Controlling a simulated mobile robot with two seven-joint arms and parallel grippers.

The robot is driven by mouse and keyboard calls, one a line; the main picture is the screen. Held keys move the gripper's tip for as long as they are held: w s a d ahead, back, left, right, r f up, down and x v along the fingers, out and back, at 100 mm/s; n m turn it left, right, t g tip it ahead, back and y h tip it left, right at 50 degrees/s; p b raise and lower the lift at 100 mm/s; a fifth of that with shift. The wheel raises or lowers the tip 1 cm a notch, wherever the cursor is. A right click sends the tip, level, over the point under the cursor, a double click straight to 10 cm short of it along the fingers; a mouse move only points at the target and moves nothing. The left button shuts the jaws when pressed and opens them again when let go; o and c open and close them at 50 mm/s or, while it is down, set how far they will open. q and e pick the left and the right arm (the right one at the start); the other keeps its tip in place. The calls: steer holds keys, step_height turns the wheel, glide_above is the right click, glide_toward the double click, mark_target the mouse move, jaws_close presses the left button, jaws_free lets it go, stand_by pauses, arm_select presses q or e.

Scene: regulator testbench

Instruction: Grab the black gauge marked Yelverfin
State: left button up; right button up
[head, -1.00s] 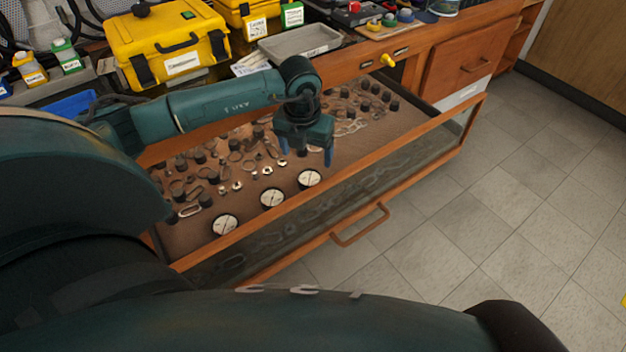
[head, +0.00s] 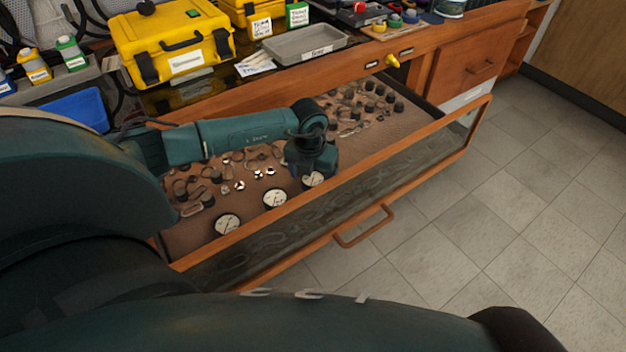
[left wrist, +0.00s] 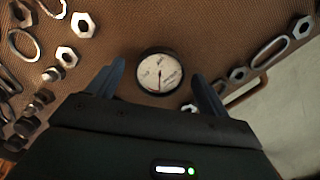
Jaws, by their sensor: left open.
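Three black-rimmed gauges with white dials lie in the open drawer. One gauge (head: 228,224) is nearest, a second gauge (head: 275,198) is in the middle, and a third gauge (head: 314,181) is partly hidden by my left gripper. My left gripper (head: 308,176) is over the third gauge, pointing down. In the left wrist view a gauge (left wrist: 161,73) lies face up just ahead of and between the fingertips of the open left gripper (left wrist: 160,75). Nothing is held. The print on the dials is too small to read, so I cannot tell which is Yelverfin. My right gripper is not in view.
The drawer's front wall (head: 340,190) runs close beside the gauges. Nuts and links (left wrist: 83,25) lie nearby, with black knobs (head: 370,88) farther right. A yellow case (head: 172,45) and a grey tray (head: 300,45) stand on the bench behind.

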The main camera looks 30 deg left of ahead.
arm_select(q)
steer(key=shift+c, duration=0.5)
steer(key=c, duration=1.1)
